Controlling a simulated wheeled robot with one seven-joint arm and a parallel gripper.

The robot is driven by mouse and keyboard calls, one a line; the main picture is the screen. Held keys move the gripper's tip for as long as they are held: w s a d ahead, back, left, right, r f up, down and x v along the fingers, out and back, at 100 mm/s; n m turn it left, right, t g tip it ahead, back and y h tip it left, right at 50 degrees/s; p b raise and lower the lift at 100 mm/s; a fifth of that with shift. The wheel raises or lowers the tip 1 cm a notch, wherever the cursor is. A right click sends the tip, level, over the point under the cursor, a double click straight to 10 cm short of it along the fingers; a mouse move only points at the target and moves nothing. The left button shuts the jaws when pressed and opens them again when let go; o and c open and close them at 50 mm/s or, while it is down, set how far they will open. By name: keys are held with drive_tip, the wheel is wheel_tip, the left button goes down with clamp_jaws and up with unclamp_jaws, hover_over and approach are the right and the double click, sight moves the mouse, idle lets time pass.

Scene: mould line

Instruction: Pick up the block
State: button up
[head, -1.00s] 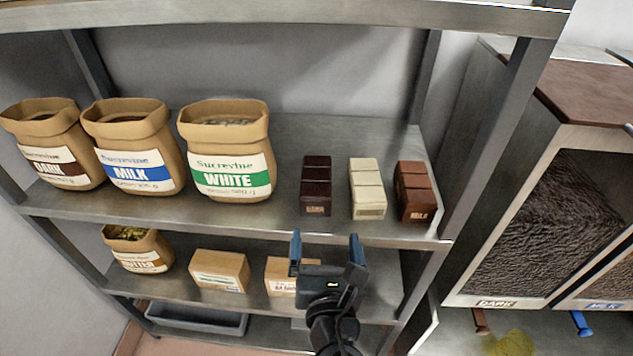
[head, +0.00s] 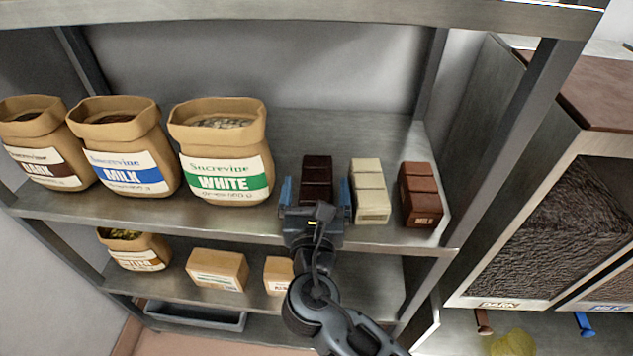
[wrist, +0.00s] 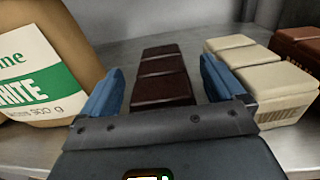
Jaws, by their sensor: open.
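A dark chocolate block (head: 316,178) with three segments lies on the upper shelf, and it also shows in the wrist view (wrist: 161,77). A white block (head: 369,190) lies to its right, and a milk-brown block (head: 420,196) lies further right. My gripper (head: 314,193) is open, with its blue fingers on either side of the dark block's near part. In the wrist view (wrist: 160,92) the dark block lies between the fingers, with a gap visible on both sides. The right finger is close to the white block. The dark block's front end is hidden behind my gripper.
A WHITE bag (head: 222,150), a MILK bag (head: 125,148) and a DARK bag (head: 42,145) stand left on the same shelf (head: 250,222). Boxes (head: 217,268) sit on the shelf below. A shelf post (head: 505,140) and dispensers (head: 560,220) stand at the right.

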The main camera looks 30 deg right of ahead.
drive_tip(key=shift+x, duration=1.05)
drive_tip(key=c, duration=1.5)
drive_tip(key=shift+r, duration=0.15)
drive_tip(key=shift+r, duration=0.55)
wheel_tip(320, 180, up, 3)
drive_tip(key=shift+f+p, duration=0.2)
drive_tip(key=shift+p, duration=0.15)
drive_tip(key=d+r, duration=0.2)
drive_tip(key=d, duration=0.1)
drive_tip(key=s+d+r+p, duration=0.1)
drive_tip(key=d+r, duration=0.1)
drive_tip(key=d, duration=0.1)
drive_tip(key=s+d+r, duration=0.1)
drive_tip(key=d+r, duration=0.1)
drive_tip(key=d, duration=0.1)
drive_tip(key=shift+d+p, duration=0.35)
drive_tip(key=shift+s+d+r, duration=0.25)
drive_tip(key=shift+d+r, duration=0.3)
drive_tip(key=shift+d, duration=0.35)
